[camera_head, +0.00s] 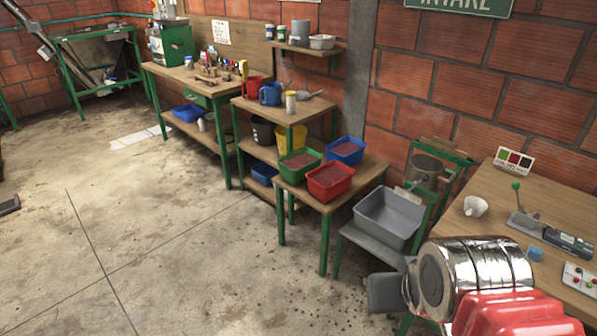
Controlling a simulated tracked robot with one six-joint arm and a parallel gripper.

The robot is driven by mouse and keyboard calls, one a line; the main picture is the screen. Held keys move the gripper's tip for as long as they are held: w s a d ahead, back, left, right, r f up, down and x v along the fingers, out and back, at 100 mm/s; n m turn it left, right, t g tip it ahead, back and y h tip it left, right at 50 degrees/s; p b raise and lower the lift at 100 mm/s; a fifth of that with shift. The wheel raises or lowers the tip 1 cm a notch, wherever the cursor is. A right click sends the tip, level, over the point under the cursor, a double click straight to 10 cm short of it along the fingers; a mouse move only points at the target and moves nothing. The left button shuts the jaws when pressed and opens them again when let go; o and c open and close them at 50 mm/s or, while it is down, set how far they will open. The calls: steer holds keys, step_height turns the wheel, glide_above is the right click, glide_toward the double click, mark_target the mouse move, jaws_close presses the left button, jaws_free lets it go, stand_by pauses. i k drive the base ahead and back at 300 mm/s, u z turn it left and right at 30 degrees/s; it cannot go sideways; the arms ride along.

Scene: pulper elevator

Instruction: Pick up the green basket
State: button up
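The green basket (293,174) stands upright on a small wooden table with green legs, in the middle of the view. It holds reddish-brown contents. A red basket (326,194) stands close to its front right and a blue basket (346,160) to its back right, both with similar contents. My arm, red with a shiny metal joint, comes in at the bottom right. My gripper (386,292) seems to be the grey part at its end, well below and right of the green basket and apart from it. Its fingers cannot be made out.
A grey tub (389,219) on a low stand lies between my arm and the basket table (358,184). A workbench (519,199) with tools is at the right. Shelves with jugs and buckets stand behind. The concrete floor (190,250) at left is mostly clear.

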mark_target(294, 166)
steer(key=i, duration=1.45)
steer(key=u, duration=0.45)
steer(key=i, duration=0.75)
steer(key=u, duration=0.95)
steer(key=i, duration=0.75)
steer(key=u, duration=0.4)
